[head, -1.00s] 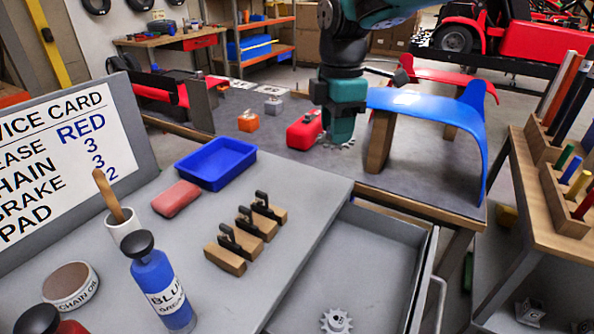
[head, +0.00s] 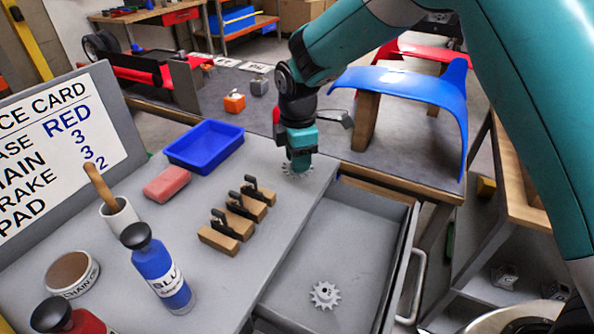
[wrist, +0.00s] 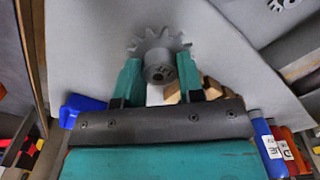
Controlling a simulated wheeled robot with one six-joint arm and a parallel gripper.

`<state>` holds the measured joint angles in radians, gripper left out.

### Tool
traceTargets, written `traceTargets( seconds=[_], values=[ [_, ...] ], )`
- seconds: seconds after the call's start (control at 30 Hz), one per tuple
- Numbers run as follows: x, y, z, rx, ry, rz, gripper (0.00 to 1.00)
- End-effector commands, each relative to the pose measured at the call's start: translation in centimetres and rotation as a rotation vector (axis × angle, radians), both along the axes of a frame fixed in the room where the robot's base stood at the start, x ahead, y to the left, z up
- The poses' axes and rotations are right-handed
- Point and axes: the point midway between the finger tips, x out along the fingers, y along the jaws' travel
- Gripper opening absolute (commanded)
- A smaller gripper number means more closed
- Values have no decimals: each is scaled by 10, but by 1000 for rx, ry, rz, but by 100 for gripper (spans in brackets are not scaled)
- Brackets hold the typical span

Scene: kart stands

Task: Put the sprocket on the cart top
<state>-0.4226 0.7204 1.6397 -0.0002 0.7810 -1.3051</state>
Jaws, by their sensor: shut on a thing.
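My gripper (head: 298,168) is over the far right part of the grey cart top (head: 215,278), near its edge. It is shut on a grey toothed sprocket (head: 291,172). In the wrist view the sprocket (wrist: 158,60) has its hub between the two teal fingers (wrist: 160,85). In the head view the sprocket is low, close to the cart top; I cannot tell whether it touches. A second grey sprocket (head: 325,295) lies in the open drawer (head: 350,240) to the right of the cart top.
A blue tray (head: 204,147), a pink block (head: 166,184) and several wooden blocks with black clips (head: 219,240) stand on the cart top. A blue bottle (head: 158,272), a cup (head: 118,218) and a sign (head: 65,150) are at the left. A blue fender (head: 405,90) is behind.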

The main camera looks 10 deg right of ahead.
Motion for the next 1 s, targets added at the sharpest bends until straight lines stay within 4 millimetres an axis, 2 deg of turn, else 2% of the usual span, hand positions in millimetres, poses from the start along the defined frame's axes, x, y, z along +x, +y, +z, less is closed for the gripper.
traceTargets(
  seconds=[0.3,0.67,0.7,0.8,1.0],
  values=[
    [-1,-1,-40,-1,3,0,8],
    [0,0,-46,0,0,0,8],
    [0,0,-47,0,1,0,37],
    [0,0,-46,0,1,0,60],
    [0,0,-46,0,1,0,61]
  ],
)
